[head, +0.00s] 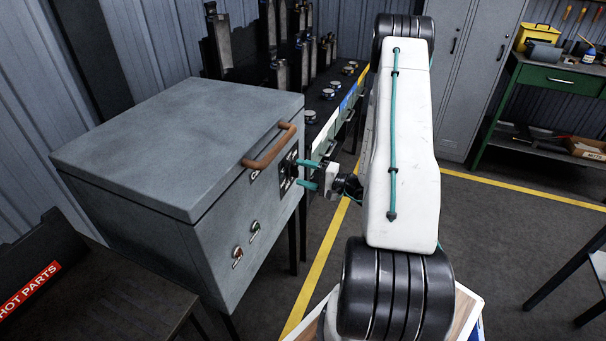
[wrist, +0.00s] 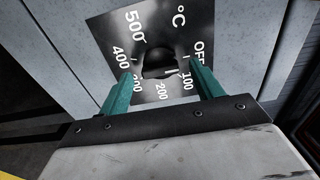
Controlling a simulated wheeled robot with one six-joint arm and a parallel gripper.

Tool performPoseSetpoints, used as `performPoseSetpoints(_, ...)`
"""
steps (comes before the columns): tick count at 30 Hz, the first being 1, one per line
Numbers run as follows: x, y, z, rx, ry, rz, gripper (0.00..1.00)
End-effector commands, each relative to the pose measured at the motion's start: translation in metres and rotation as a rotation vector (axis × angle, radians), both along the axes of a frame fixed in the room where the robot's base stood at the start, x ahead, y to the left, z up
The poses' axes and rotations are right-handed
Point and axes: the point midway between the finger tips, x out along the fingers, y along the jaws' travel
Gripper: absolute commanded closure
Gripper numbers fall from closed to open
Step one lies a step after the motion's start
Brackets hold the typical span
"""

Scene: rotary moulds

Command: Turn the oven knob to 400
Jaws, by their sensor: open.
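The oven (head: 180,140) is a grey metal box on the left in the head view, with a dark dial plate on its front. In the wrist view the dial plate (wrist: 105,32) shows °C, OFF, 100, 200, 400 and 500, with 300 partly hidden. The black knob (wrist: 160,62) sits in the middle of the plate. I cannot tell clearly which number it points to. My gripper (head: 303,174) is at the oven front; in the wrist view (wrist: 162,73) its teal fingers are open, one on each side of the knob. Contact with the knob cannot be told.
A brown handle (head: 270,147) sticks out of the oven front beside the dial. Two small switches (head: 246,243) are lower on that front. A dark bench (head: 325,108) with several parts stands behind. The floor right of the yellow line is mostly clear.

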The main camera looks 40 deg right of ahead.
Motion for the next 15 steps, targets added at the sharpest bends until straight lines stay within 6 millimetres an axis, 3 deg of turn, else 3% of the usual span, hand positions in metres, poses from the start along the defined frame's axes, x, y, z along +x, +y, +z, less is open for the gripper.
performPoseSetpoints(10, 0.0059, 0.0028, 0.0, 0.0, 0.0, 0.001, 0.35)
performPoseSetpoints(11, 0.0059, 0.0028, 0.0, 0.0, 0.0, 0.001, 0.4)
performPoseSetpoints(15, 0.0057, 0.0027, 0.0, 0.0, 0.0, 0.001, 0.79)
